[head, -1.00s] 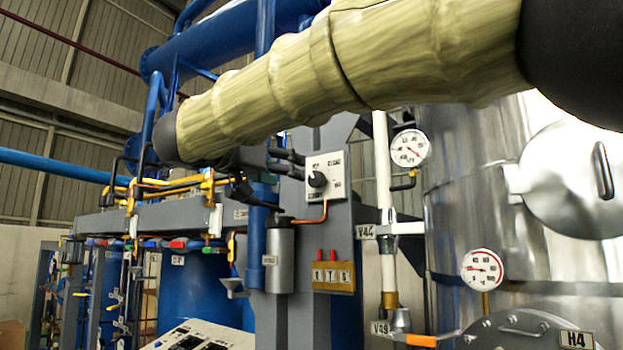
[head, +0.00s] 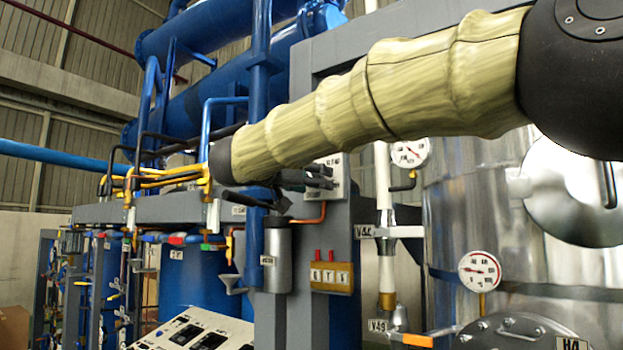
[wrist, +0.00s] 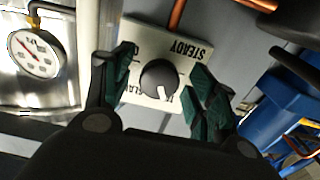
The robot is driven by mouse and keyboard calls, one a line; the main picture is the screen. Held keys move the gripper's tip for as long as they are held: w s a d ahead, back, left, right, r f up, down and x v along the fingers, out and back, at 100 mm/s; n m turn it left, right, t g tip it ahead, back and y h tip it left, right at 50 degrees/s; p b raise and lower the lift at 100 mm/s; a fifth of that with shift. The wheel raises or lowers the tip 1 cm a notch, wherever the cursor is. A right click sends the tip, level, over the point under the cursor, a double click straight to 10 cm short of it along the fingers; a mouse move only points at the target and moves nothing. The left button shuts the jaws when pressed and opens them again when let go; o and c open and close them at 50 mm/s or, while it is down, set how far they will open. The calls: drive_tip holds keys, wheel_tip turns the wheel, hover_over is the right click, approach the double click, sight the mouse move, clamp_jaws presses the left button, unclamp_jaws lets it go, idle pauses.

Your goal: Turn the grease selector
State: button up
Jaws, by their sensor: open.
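The grease selector is a black round knob (wrist: 159,79) with a white pointer mark on a pale plate (wrist: 186,38). The plate carries printed words, one reading "STEADY", upside down in the wrist view. My gripper (wrist: 157,85) is open, with one green-padded finger on each side of the knob. I cannot tell whether the fingers touch it. In the head view my gripper (head: 318,178) is in front of the selector plate (head: 338,165) on the grey column, and the knob is hidden behind it.
A gauge (head: 409,150) and a white pipe (head: 386,265) stand right of the column. A steel tank (head: 470,220) fills the right side. Below the selector are a metal cylinder (head: 277,255) and a brass block with red pins (head: 331,277). A copper tube (wrist: 176,15) runs beside the plate.

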drive_tip(key=c, duration=1)
drive_tip(key=shift+c, duration=0.2)
drive_tip(key=shift+m, duration=0.3)
drive_tip(key=shift+w+a+m+b, duration=0.1)
drive_tip(key=shift+m+b, duration=7.9)
drive_tip(key=shift+m, duration=3.7)
drive_tip(key=shift+r, duration=0.1)
